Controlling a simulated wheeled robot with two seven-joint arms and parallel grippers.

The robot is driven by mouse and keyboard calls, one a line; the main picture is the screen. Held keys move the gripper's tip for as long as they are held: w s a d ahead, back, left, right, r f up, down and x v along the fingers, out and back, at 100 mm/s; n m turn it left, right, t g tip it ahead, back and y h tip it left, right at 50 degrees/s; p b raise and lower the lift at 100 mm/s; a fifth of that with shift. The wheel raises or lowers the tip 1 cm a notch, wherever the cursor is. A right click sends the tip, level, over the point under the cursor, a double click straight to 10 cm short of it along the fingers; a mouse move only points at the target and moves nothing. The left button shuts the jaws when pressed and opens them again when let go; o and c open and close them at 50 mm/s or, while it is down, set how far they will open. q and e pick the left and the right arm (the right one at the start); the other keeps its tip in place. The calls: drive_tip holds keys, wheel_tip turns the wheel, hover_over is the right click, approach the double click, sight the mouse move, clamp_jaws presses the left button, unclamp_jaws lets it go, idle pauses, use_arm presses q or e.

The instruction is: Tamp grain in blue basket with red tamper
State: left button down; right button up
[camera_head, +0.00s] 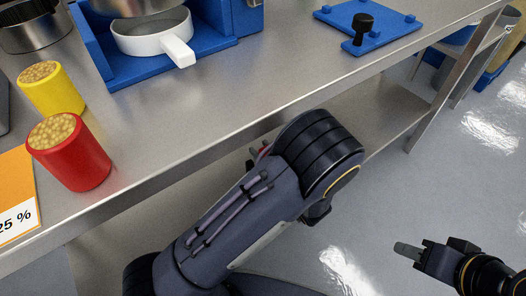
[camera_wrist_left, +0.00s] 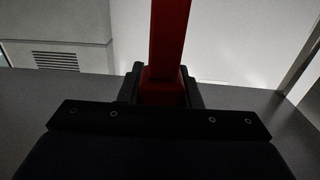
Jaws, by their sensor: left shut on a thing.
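My left gripper (camera_wrist_left: 162,88) is shut on a red bar (camera_wrist_left: 170,40), which stands up between its fingers in the left wrist view; it looks like the red tamper's handle, but its far end is out of frame. In the head view my left arm covers most of this gripper, and only a small reddish bit shows beside the arm, below the table edge. My right gripper (camera_head: 408,250) is at the lower right, over the floor and away from the table; its finger opening cannot be made out. I cannot identify a blue basket in either view.
A red cup (camera_head: 80,168) and a yellow cup (camera_head: 58,96), both filled with grain, stand at the table's left. A white handled pan (camera_head: 178,50) sits in a blue stand (camera_head: 98,62). A blue plate (camera_head: 376,38) holds a black knob (camera_head: 362,26). The front middle tabletop is clear.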

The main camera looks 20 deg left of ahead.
use_arm(q)
drive_tip(key=shift+r, duration=0.4)
drive_tip(key=shift+f, duration=0.15)
drive_tip(key=shift+f+b, duration=1.1)
drive_tip(key=shift+f, duration=0.25)
drive_tip(key=shift+r, duration=0.1)
drive_tip(key=shift+r+p, duration=1.3)
drive_tip(key=shift+r, duration=0.1)
drive_tip(key=shift+f, duration=0.15)
